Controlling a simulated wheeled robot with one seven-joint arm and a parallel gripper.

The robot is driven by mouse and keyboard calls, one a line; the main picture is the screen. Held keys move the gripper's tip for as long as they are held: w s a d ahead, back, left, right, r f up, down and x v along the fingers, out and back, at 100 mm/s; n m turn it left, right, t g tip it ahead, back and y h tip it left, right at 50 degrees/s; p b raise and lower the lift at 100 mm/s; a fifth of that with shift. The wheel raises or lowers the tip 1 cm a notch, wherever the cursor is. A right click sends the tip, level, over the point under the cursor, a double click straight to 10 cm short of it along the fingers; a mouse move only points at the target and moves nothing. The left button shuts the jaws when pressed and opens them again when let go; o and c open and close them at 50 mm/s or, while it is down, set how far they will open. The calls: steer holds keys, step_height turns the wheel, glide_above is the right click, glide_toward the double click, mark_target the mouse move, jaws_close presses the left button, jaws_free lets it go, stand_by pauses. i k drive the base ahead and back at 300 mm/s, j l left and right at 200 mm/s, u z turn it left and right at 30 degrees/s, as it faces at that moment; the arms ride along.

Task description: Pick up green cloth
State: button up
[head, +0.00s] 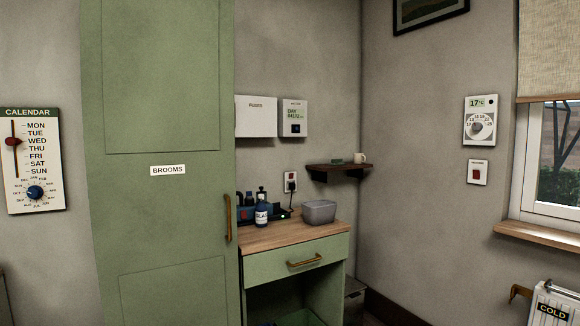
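No thing in the head view can be made out for certain as the green cloth. A small dark green item (336,161) lies on the corner wall shelf, too small to identify. Something pale green (300,317) shows at the bottom edge inside the open space under the bench drawer, mostly cut off; I cannot tell what it is. My gripper is not in view.
A green cupboard marked BROOMS (165,220) stands left of a wooden-topped bench (290,236). A white mug (359,158) stands on the dark shelf (338,171). A radiator (552,308) is at right.

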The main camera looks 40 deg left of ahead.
mark_target(335, 162)
steer(key=u, duration=1.5)
steer(key=i+j+z, duration=0.5)
steer(key=i+j, duration=0.3)
steer(key=i, duration=0.1)
